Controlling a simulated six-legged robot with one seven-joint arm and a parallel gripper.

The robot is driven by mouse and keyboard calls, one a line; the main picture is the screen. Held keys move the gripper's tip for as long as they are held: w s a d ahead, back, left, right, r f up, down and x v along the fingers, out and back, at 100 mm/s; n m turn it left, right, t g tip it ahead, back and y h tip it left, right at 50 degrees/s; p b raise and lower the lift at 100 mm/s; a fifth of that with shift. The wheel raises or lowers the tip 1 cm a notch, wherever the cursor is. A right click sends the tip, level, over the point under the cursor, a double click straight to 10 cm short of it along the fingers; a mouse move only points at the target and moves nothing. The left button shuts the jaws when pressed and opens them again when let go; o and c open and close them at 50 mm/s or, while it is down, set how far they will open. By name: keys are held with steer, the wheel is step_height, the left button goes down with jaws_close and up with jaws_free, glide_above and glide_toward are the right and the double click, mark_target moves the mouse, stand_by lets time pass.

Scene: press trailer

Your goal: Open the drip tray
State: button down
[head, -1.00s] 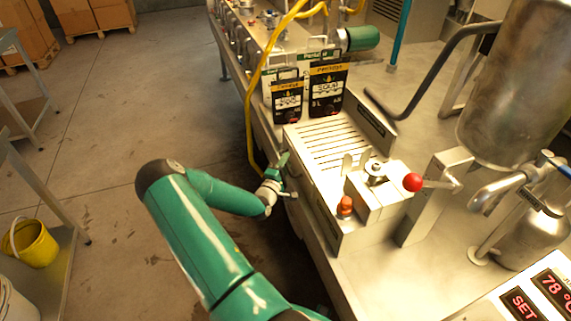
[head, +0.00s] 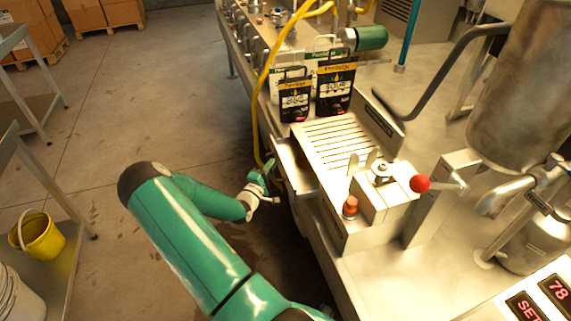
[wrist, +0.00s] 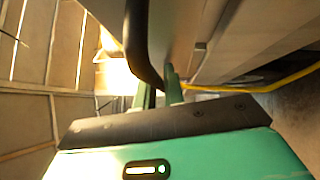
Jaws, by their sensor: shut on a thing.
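The drip tray (head: 291,160) shows in the head view as a metal drawer, partly slid out to the left from under the slotted grate (head: 335,140) of the machine. My gripper (head: 264,183) is at the tray's outer left side, beside the bench edge. In the wrist view my gripper (wrist: 158,92) is shut on a dark curved handle (wrist: 138,45), which runs up between the fingers. In the head view the handle is mostly hidden by my gripper. The inside of the tray is hardly visible.
Two black packs (head: 335,88) stand behind the grate. A red-knobbed lever (head: 420,184) is to its right. A yellow hose (head: 262,85) hangs down the bench side near my gripper. The floor left of the bench is clear up to a shelf with a yellow bucket (head: 38,236).

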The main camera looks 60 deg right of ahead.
steer(key=w+a, duration=0.8)
steer(key=shift+w+a, duration=0.35)
steer(key=shift+a, duration=0.05)
steer(key=c, duration=1.5)
jaws_free()
steer(key=a, duration=0.4)
steer(key=a+f, duration=0.1)
steer(key=a, duration=0.8)
steer(key=shift+a+f, duration=0.35)
steer(key=shift+f, duration=0.05)
